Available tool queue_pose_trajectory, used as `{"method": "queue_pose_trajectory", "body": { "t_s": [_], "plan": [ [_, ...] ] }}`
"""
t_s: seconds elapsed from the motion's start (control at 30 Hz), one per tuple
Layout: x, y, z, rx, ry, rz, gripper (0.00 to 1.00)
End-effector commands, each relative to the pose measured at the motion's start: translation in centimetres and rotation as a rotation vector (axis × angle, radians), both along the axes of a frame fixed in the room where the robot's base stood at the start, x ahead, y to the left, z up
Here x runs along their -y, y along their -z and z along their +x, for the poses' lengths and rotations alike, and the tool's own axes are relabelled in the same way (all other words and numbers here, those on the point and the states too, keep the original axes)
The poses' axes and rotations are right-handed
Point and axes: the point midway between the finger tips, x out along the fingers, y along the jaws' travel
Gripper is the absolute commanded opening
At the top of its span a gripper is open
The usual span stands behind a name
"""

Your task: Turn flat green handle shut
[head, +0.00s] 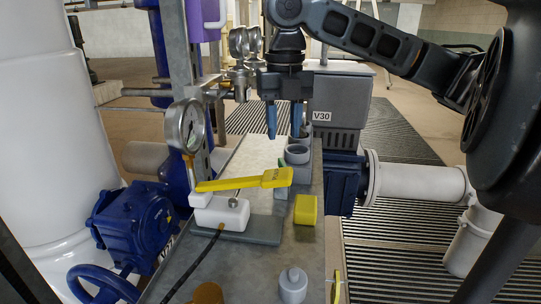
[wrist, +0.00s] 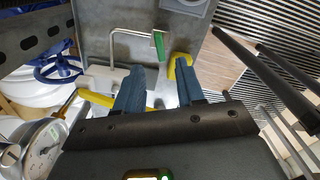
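A small flat green piece (head: 281,163), which looks like the green handle, shows as a thin sliver behind the yellow lever in the head view. In the wrist view the green handle (wrist: 158,44) stands at the end of a bent metal rod (wrist: 126,33), just beyond the fingertips. My gripper (head: 284,133) hangs pointing down above the bench, its two blue fingers apart with nothing between them. In the wrist view my gripper (wrist: 162,74) is also open, apart from the green handle. The handle's pivot is hard to make out.
A yellow lever (head: 250,181) lies across a white valve body (head: 222,213) on the metal bench (head: 255,270). A yellow block (head: 305,209) and grey round fittings (head: 297,154) are close by. A gauge (head: 186,126) and blue motor (head: 133,220) stand left; a grey V30 box (head: 338,98) stands behind.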

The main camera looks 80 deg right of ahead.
Motion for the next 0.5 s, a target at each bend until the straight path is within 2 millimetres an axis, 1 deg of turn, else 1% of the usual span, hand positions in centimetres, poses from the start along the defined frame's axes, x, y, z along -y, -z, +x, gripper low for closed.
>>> {"method": "queue_pose_trajectory", "body": {
  "t_s": [0.3, 0.4, 0.5],
  "plan": [
    [-0.1, 4.8, 0.0, 0.0, -0.001, 0.001, 0.38],
    [-0.1, 6.0, 0.0, 0.0, 0.0, 0.001, 0.38],
    [-0.1, 6.8, 0.0, 0.0, 0.0, 0.001, 0.38]
  ]
}}
